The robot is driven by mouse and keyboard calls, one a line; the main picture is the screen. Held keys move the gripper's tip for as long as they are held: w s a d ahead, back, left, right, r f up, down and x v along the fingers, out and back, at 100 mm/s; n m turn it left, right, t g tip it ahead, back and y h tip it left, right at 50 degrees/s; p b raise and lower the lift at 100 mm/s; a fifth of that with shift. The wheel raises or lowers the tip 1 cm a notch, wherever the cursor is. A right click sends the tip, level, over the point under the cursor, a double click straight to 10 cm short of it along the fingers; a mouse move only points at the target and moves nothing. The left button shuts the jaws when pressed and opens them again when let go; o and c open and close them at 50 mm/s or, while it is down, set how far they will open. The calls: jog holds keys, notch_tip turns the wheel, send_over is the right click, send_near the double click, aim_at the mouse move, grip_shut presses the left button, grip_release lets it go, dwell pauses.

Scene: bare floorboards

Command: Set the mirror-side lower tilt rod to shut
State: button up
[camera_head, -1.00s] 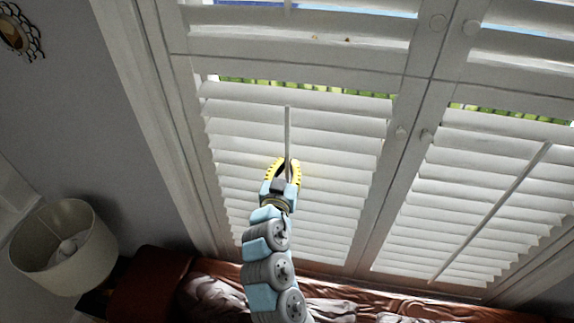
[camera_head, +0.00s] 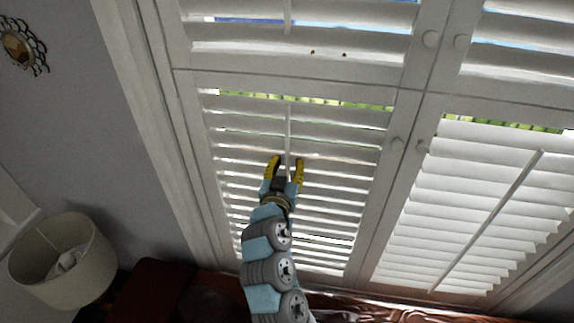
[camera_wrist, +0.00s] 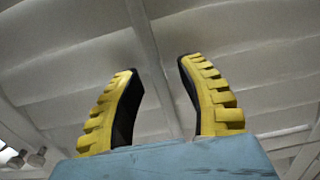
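The mirror-side lower shutter panel (camera_head: 345,152) is at centre-left in the head view. Its slats are partly tilted, with bright gaps between them and green showing through the top gap. Its thin white tilt rod (camera_head: 288,122) runs down the middle; the lower part is hidden behind my gripper. My gripper (camera_head: 288,160) is open in front of the rod, with yellow fingers spread to either side of it. In the wrist view the rod (camera_wrist: 153,55) passes between the fingertips of my gripper (camera_wrist: 155,68), with space on both sides and no visible contact.
The right lower shutter panel (camera_head: 460,205) has its slats more closely overlapped and its own slanting rod. Upper panels (camera_head: 300,50) sit above a rail. A round mirror (camera_head: 22,45) hangs on the left wall. A lampshade (camera_head: 65,262) and a reddish-brown sofa (camera_head: 400,308) are below.

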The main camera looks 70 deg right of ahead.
jog(key=shift+s+a+f, duration=0.1)
jog(key=shift+a+f, duration=0.05)
jog(key=shift+a, duration=0.6)
jog(key=a, duration=0.4)
jog(key=s+a, duration=0.1)
jog(key=a, duration=0.1)
